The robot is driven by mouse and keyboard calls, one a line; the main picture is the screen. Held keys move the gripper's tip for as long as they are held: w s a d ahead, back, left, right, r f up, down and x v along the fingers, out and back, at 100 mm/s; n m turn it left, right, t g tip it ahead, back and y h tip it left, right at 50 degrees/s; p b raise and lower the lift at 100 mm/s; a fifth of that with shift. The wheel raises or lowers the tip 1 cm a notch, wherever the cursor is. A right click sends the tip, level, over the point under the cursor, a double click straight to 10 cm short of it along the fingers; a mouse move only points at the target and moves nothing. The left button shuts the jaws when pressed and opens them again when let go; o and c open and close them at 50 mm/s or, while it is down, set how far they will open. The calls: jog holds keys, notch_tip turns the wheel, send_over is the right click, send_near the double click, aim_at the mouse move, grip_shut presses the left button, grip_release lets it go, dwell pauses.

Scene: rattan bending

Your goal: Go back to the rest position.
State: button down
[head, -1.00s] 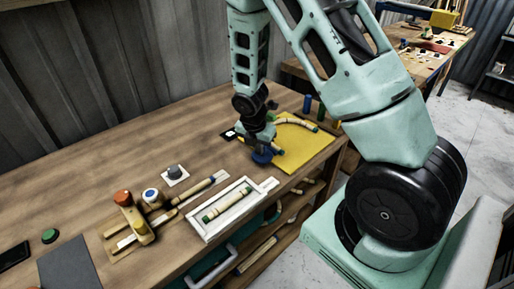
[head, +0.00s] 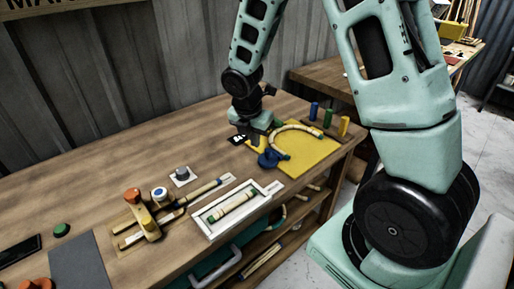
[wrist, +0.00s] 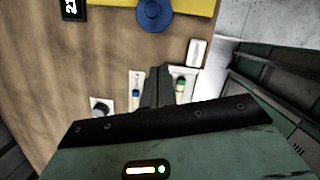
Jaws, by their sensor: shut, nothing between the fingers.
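My gripper (head: 262,139) hangs above the workbench (head: 130,150), over the left edge of the yellow mat (head: 315,154). Its fingers are together in the wrist view (wrist: 158,74), with nothing between them. A round blue object (head: 272,158) shows just below the gripper; it is also at the top of the wrist view (wrist: 154,14). A curved rattan piece (head: 292,127) lies on the mat, partly hidden by the gripper.
A white tray (head: 207,231) holds a short straight rattan piece (head: 236,204). A wooden jig (head: 142,222) with orange and blue knobs stands left of it. Blue, green and yellow pegs (head: 328,117) stand behind the mat. The bench's left rear is clear.

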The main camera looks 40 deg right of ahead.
jog(key=shift+a+r, duration=0.15)
jog(key=shift+r, duration=0.2)
jog(key=s+a+r+m+y, duration=0.1)
jog(key=s+a+r+m, duration=0.1)
jog(key=s+a+m, duration=0.3)
jog(key=s+a+r, duration=0.2)
jog(key=a, duration=0.5)
jog(key=s+a+r+m+y, duration=0.1)
jog(key=s+a+r+m, duration=0.2)
jog(key=s+a, duration=0.15)
jog(key=s+a+r+m, duration=0.1)
jog(key=s+a+m, duration=0.2)
jog(key=s, duration=0.3)
jog(key=s+a+r+m+g+y, duration=0.1)
jog(key=s+a+m, duration=0.2)
jog(key=s, duration=0.3)
jog(key=shift+s+a+r, duration=0.15)
jog(key=shift+a, duration=0.7)
